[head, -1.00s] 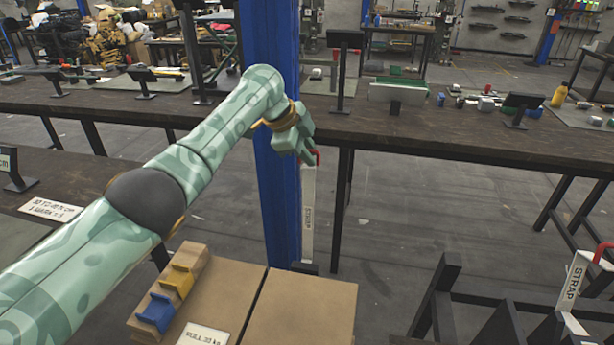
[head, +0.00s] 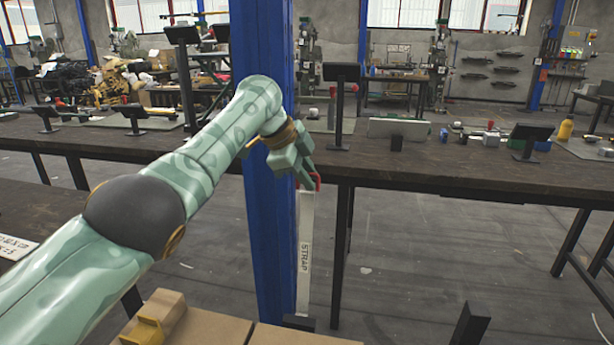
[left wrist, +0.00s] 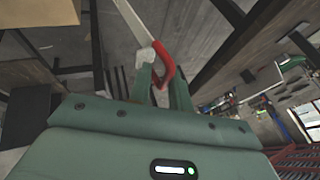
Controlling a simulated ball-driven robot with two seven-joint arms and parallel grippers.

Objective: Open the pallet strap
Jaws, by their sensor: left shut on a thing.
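The pallet strap (head: 305,262) is a white upright bar lettered STRAP, standing beside the blue post. Its red handle (head: 316,181) is at the top end, and it also shows in the left wrist view (left wrist: 165,66). My left gripper (head: 308,180) reaches in from the left and is shut on the red handle. In the left wrist view the two green fingers stand around the handle where it meets the white bar. My right gripper is not in view.
A blue post (head: 268,190) stands directly behind my left forearm. A long dark workbench (head: 440,172) with monitors and small parts runs across behind. Cardboard boxes (head: 215,328) with a yellow bracket (head: 143,331) sit at the lower front. Open floor lies to the right.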

